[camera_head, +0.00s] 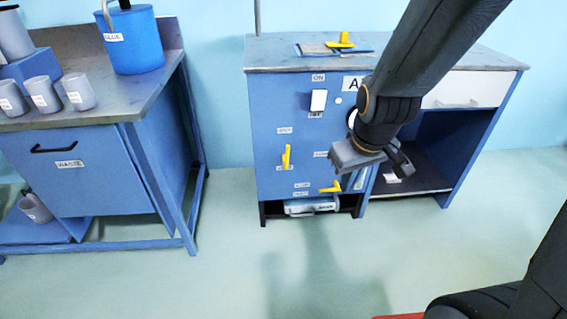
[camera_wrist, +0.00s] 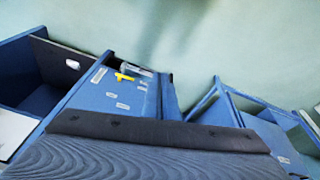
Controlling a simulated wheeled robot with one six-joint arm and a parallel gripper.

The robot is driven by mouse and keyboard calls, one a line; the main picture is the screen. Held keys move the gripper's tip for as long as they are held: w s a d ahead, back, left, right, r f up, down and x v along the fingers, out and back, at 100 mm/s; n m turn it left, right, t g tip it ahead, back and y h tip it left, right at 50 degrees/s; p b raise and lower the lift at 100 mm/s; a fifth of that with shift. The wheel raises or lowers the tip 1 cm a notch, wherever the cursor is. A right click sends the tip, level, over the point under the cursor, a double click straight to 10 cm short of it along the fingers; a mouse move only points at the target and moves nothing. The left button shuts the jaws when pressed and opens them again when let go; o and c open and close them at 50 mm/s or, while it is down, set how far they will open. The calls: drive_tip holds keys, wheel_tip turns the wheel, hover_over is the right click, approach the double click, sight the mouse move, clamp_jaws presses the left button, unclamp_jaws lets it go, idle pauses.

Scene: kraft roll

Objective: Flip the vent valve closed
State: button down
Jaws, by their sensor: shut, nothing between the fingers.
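The blue cabinet front (camera_head: 262,140) carries two yellow levers. One lever (camera_head: 287,157) stands upright between small labels. The other lever (camera_head: 331,188) lies about level near the bottom edge, beside small labels. A yellow handle (camera_head: 342,41) also sits on the cabinet top. The small labels are too blurred to tell which one is the vent valve. My gripper (camera_head: 376,160) is shut and empty, in front of the cabinet's right part, to the right of both front levers. The wrist view shows a yellow lever (camera_wrist: 124,77) on the cabinet front, apart from my gripper.
A white switch (camera_head: 318,100) sits between ON and a lower label. The open shelf bay (camera_head: 410,183) lies to the right. A grey-white item (camera_head: 310,205) lies under the cabinet. The WASTE bench (camera_head: 95,195) with cups and a blue pot (camera_head: 133,45) stands left. The floor (camera_head: 225,215) between is clear.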

drive_tip(key=w+a+f+n+t+y+b, duration=0.1)
drive_tip(key=w+a+f+n+t+b, duration=0.25)
drive_tip(key=w+f+b, duration=0.5)
drive_tip(key=w+a+f+n+t+b, duration=0.35)
drive_tip(key=w+f+b, duration=0.2)
drive_tip(key=w, duration=0.55)
drive_tip(key=n+t+y+b, duration=0.3)
drive_tip(key=n+t+b, duration=0.55)
drive_tip(key=b, duration=0.95)
approach(286, 155)
drive_tip(key=s+a+r, duration=0.1)
drive_tip(key=a+r, duration=0.2)
drive_tip(key=a, duration=0.2)
drive_tip(key=shift+s+a+g, duration=0.1)
drive_tip(key=shift+s+g, duration=0.2)
drive_tip(key=shift+g, duration=0.15)
drive_tip(key=b+x, duration=0.5)
drive_tip(key=x, duration=0.5)
drive_tip(key=d, duration=0.1)
drive_tip(key=d+b, duration=0.1)
drive_tip(key=d, duration=0.2)
drive_tip(key=shift+s+d+f+b, duration=0.1)
drive_tip(key=shift+s+f+b, duration=0.1)
drive_tip(key=shift+f+b, duration=0.15)
drive_tip(key=shift+r, duration=0.1)
